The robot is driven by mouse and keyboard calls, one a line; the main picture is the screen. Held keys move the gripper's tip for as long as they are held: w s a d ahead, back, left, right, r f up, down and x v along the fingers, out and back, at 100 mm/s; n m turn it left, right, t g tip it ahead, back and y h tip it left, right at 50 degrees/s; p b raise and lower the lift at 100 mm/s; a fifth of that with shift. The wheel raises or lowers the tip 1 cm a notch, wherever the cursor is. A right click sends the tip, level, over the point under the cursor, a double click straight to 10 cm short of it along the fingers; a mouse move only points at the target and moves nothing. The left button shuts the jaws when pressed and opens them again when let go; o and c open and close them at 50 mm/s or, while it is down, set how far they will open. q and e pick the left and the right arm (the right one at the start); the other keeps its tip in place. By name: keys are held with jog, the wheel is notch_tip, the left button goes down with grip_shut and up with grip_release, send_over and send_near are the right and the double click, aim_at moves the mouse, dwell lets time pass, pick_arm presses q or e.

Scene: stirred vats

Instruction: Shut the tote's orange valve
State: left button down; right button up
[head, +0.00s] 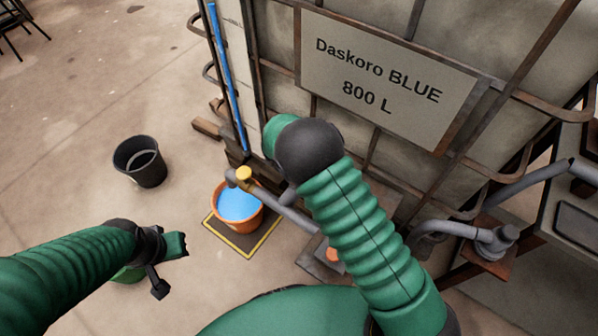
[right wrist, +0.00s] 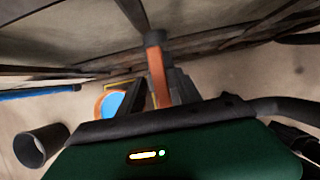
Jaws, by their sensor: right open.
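The tote (head: 270,50) is a pale caged tank with a sign reading Daskoro BLUE 800 L. In the right wrist view, an orange bar, seemingly the valve's handle (right wrist: 157,75), stands below a grey fitting at the tote. My right gripper (right wrist: 160,92) is open, its dark fingers on either side of the bar's lower part; I cannot tell whether they touch it. In the head view my right arm hides that gripper and the handle. My left gripper (head: 172,268) is open and empty above the floor, at lower left.
An orange bucket (head: 259,219) with blue liquid stands on a yellow-edged mat (head: 238,250), under a grey pipe with a yellow fitting (head: 244,174). A black bucket (head: 140,162) stands to the left. A grey pump (head: 492,240) is at right. Floor at left is mostly clear.

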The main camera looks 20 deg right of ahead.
grip_shut()
dwell(0.3)
